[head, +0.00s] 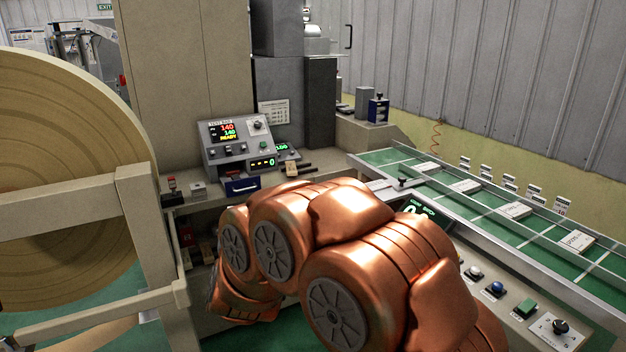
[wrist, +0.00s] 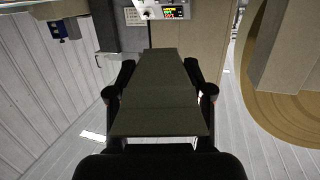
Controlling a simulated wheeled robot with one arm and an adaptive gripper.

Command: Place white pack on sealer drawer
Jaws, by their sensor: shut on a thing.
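My gripper (wrist: 159,72) is shut on a flat, boxy pack (wrist: 158,101), with one black finger on each side. The pack looks dark grey-olive in the shade, so its white colour does not show. The grey sealer (head: 238,139) stands on the bench in the head view, its display reading 140 and READY. Its drawer (head: 242,186) has a blue front with a handle and is low on the machine. In the head view my copper arm hides my gripper and the pack. In the wrist view the sealer's display (wrist: 172,12) shows at the top edge, beyond the pack.
A green conveyor (head: 440,172) with several white packs runs along the right. A control panel (head: 513,303) with buttons lies in front of it. A large tan roll (head: 60,110) in a beige frame (head: 136,215) stands at the left. Small items lie beside the sealer.

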